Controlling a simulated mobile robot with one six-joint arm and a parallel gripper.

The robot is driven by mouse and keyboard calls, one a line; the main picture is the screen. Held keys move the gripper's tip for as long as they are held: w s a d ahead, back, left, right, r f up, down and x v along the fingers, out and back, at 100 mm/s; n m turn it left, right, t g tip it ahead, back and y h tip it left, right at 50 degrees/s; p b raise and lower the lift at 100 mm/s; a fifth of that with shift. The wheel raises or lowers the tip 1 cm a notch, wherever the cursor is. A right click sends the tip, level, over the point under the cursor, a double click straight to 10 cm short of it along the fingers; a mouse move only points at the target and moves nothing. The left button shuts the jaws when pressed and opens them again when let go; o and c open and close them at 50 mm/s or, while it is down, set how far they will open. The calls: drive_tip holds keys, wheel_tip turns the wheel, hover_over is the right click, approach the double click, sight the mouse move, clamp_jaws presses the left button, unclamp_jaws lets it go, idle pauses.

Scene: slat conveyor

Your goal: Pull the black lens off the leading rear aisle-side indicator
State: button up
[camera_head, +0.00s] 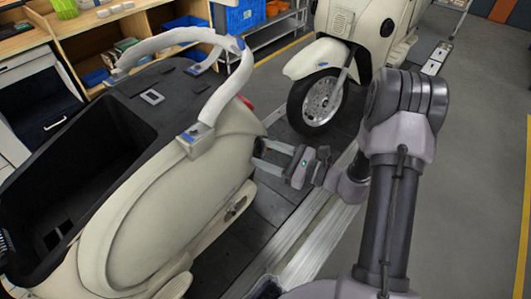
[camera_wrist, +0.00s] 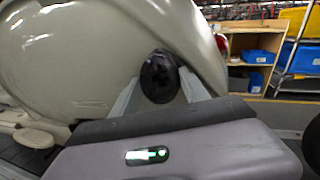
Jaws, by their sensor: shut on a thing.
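The black lens (camera_wrist: 160,77) is a dark oval between the two fingers of my gripper (camera_wrist: 165,92) in the wrist view. The fingers are closed on its sides. Behind it is the cream rear body (camera_wrist: 75,60) of the near scooter, which also fills the left of the head view (camera_head: 170,205). In the head view my gripper (camera_head: 263,158) reaches left to the scooter's rear flank, and the lens cannot be made out there. I cannot tell whether the lens still sits on its indicator.
A white grab rail (camera_head: 228,88) arches over the near scooter's tail. Wooden shelves (camera_head: 110,40) stand at the back left. The grey aisle floor at right is clear.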

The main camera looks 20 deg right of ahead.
sight(264, 152)
drive_tip(key=shift+v, duration=1.55)
idle(1.1)
drive_tip(key=shift+v, duration=0.95)
drive_tip(key=shift+r, duration=0.15)
